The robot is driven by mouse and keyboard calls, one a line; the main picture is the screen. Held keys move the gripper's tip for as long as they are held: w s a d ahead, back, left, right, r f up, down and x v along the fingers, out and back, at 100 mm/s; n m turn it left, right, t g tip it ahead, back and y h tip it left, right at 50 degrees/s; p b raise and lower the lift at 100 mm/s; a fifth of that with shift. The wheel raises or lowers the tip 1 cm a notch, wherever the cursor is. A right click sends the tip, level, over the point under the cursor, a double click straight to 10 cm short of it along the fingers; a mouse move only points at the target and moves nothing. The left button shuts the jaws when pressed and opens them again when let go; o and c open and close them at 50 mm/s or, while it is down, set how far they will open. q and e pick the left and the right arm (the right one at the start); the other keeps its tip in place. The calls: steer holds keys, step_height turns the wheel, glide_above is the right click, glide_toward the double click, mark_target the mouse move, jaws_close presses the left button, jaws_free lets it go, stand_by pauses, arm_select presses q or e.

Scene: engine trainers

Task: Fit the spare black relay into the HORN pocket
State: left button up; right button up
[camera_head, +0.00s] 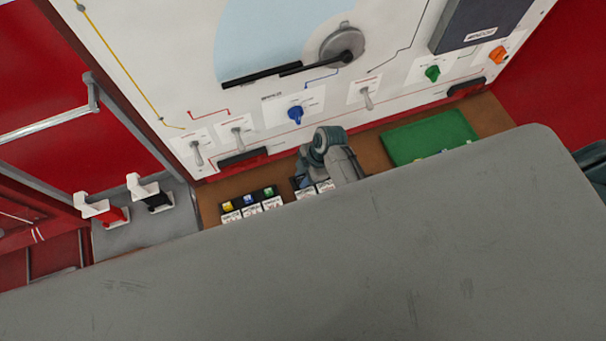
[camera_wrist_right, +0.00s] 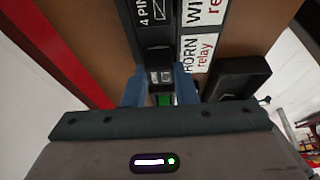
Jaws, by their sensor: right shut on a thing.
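My right gripper (camera_head: 322,180) is over the black relay block with white labels (camera_head: 306,193) in the head view; its arm hides part of that block. In the right wrist view its blue fingers (camera_wrist_right: 160,90) are closed around a dark piece, which looks like the black relay (camera_wrist_right: 162,88), with a small green patch below it. The white HORN relay label (camera_wrist_right: 191,50) lies just right of the fingers. The HORN pocket itself is mostly hidden by the gripper, and I cannot tell whether the relay touches it. My left gripper is not in view.
A second block with yellow, blue and green pieces (camera_head: 250,201) stands to the left on the brown shelf (camera_head: 208,200). A green tray (camera_head: 428,137) lies to the right. The switch panel (camera_head: 150,60) rises behind. In the wrist view a black box (camera_wrist_right: 237,78) stands close right.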

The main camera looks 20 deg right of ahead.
steer(key=shift+f, duration=0.1)
steer(key=o, duration=1.5)
steer(key=shift+r+p, duration=0.4)
steer(key=shift+r, duration=3.6)
